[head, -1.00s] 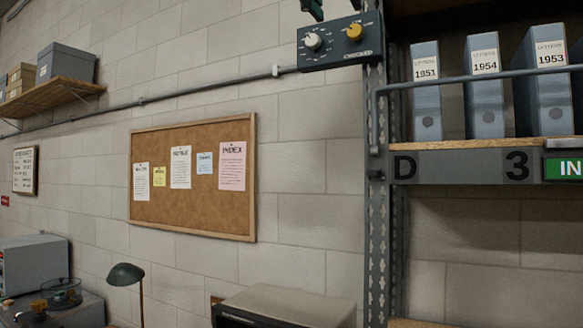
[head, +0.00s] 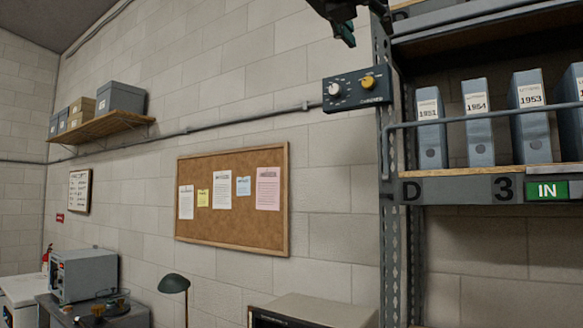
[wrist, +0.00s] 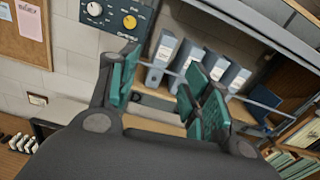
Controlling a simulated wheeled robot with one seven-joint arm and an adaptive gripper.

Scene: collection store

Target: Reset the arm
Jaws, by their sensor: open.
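My gripper (head: 346,34) shows only in part at the top edge of the head view, just above the control box. In the wrist view my gripper (wrist: 165,80) has its two green-padded fingers apart, with nothing between them. Behind the fingers, the wrist view shows the control box and the shelf of binders. How far the fingers are from these things I cannot tell. Most of my arm is out of view.
A control box (head: 356,91) with a white and a yellow knob is by the shelf post. Grey binders (head: 478,123) stand on the shelf marked D 3 (head: 450,190), behind a rail. A corkboard (head: 232,229) hangs on the wall. A desk lamp (head: 174,284) stands below.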

